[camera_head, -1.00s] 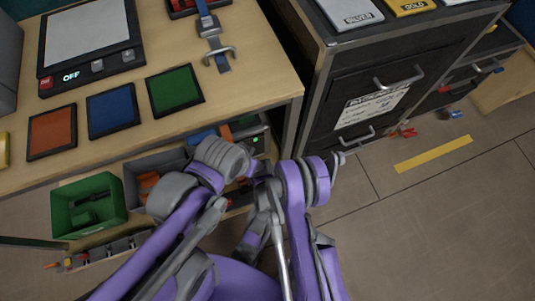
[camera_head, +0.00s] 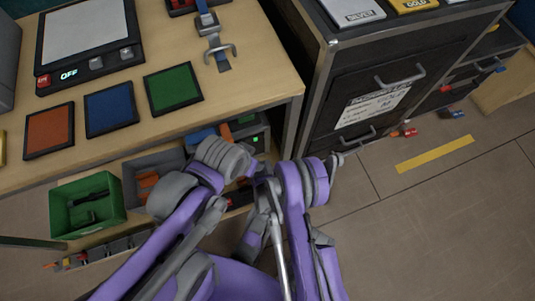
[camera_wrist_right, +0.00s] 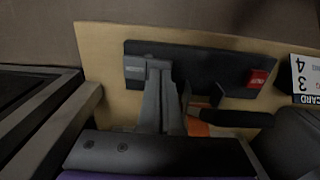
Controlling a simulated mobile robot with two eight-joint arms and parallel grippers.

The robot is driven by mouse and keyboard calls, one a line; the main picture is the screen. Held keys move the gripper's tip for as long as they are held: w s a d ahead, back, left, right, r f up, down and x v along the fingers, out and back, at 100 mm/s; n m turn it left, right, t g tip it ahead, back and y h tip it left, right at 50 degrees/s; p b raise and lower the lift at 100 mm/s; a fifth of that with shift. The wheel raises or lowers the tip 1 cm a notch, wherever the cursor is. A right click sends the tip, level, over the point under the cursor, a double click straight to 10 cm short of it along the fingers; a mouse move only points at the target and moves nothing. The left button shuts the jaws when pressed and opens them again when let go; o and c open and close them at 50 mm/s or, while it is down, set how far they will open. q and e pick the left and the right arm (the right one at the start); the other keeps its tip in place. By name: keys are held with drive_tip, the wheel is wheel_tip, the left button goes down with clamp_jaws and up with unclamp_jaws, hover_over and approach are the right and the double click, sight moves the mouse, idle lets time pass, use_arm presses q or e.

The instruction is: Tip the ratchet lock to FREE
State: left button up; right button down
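My left gripper is out of view; my arms cover the bench's front right.
Orange (camera_head: 49,130), blue (camera_head: 111,109) and green (camera_head: 173,89) pads lie on the bench beside a panel reading OFF (camera_head: 68,75). A green bin (camera_head: 60,216) stands below. A dark drawer cabinet (camera_head: 335,95) stands right. Floor (camera_head: 460,200) at right is mostly clear.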

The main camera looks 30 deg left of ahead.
drive_tip(key=shift+f, duration=0.35)
drive_tip(key=shift+r, duration=0.1)
drive_tip(key=shift+r+p, duration=1.5)
drive_tip(key=shift+r, duration=1.95)
